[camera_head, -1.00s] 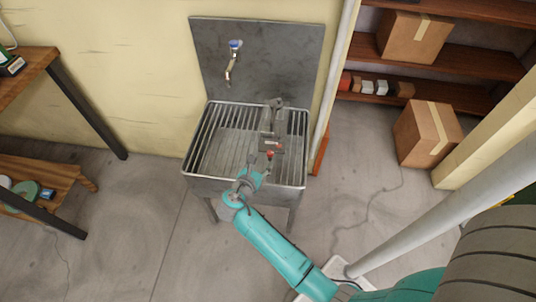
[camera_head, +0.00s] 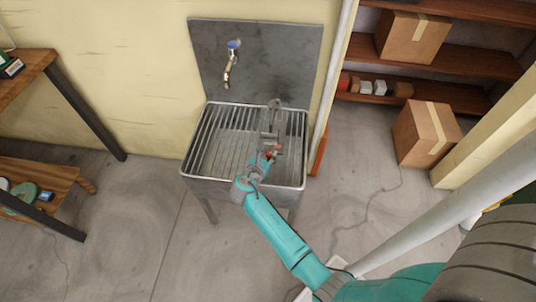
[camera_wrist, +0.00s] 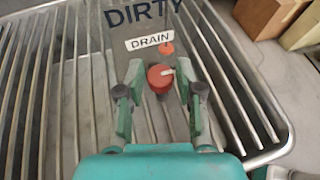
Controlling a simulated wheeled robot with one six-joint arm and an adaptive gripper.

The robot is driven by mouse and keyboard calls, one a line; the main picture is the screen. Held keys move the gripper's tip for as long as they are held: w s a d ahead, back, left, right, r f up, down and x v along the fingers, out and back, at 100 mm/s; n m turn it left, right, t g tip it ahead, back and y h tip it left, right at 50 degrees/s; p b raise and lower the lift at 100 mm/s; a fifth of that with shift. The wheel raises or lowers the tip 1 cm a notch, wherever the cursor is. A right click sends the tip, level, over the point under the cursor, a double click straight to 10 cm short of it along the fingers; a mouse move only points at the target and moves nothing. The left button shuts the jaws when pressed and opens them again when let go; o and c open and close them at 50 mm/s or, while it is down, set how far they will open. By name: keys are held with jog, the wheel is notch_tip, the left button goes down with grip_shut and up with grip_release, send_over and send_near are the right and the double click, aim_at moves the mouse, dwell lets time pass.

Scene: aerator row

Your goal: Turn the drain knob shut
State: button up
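The red drain knob (camera_wrist: 158,84) has a white pointer that points right in the wrist view. It sits below a white DRAIN label (camera_wrist: 149,41) on a grey panel, over the slatted sink. My gripper (camera_wrist: 160,72) is open, with one finger on each side of the knob in the picture. Gaps show between the knob and both fingers, and I cannot tell how deep the fingers reach around it. In the head view, my gripper (camera_head: 265,162) is over the sink's front right part, and its fingertips are too small to make out.
The sink (camera_head: 213,146) has a metal rim and bars. A second, orange-red round part (camera_wrist: 167,48) lies just beyond the knob. A tap (camera_head: 230,68) is on the back plate. A pipe stands right of the sink; a cardboard box (camera_head: 427,133) is farther right.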

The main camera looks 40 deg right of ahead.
grip_shut()
jog(key=shift+w+m+g, duration=0.1)
jog(key=shift+m+g, duration=0.2)
jog(key=shift+w+a+m+g+h, duration=0.15)
jog(key=shift+m+g+h, duration=0.15)
jog(key=shift+m+g, duration=0.7)
jog(key=m+g, duration=0.4)
jog(key=g, duration=0.1)
jog(key=shift+w+r, duration=0.1)
jog(key=shift+w, duration=0.1)
jog(key=m+g, duration=0.2)
jog(key=g, duration=0.1)
jog(key=shift+w+m+y, duration=0.1)
jog(key=shift+m+y, duration=0.3)
jog(key=shift+d+m+g+y, duration=0.2)
jog(key=shift+m+g+y, duration=0.6)
jog(key=shift+m+g, duration=0.6)
jog(key=shift+m+g+y, duration=0.7)
